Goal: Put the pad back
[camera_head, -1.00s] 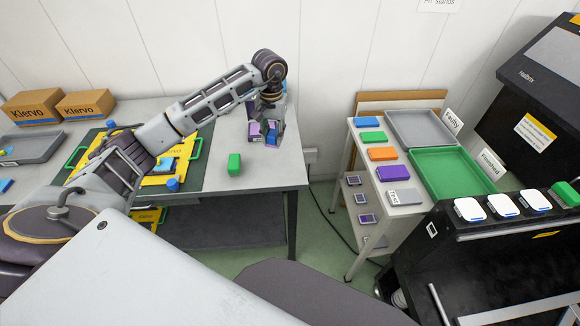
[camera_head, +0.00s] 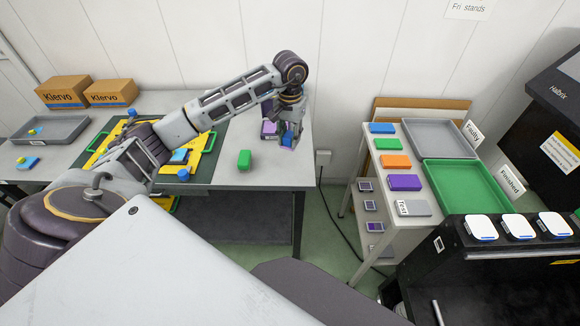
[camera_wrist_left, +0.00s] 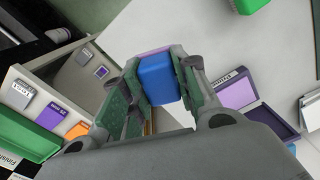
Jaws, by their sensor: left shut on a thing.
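My left gripper (camera_head: 289,136) is at the right end of the grey table (camera_head: 225,177). It is shut on a blue block (camera_head: 288,142), which also shows between the fingers in the left wrist view (camera_wrist_left: 158,80). A lilac edge shows behind the block; I cannot tell whether it belongs to it. An open case with a purple pad (camera_wrist_left: 236,93) lies on the table beside the gripper, partly hidden by it in the head view (camera_head: 268,128). A green block (camera_head: 245,160) stands on the table. My right gripper is not in view.
A white cart (camera_head: 384,222) stands across a floor gap, with blue, green, orange and purple blocks in a row on its top. It also holds a grey tray (camera_head: 440,136) and a green tray (camera_head: 463,184). A yellow board (camera_head: 97,157) lies under my arm.

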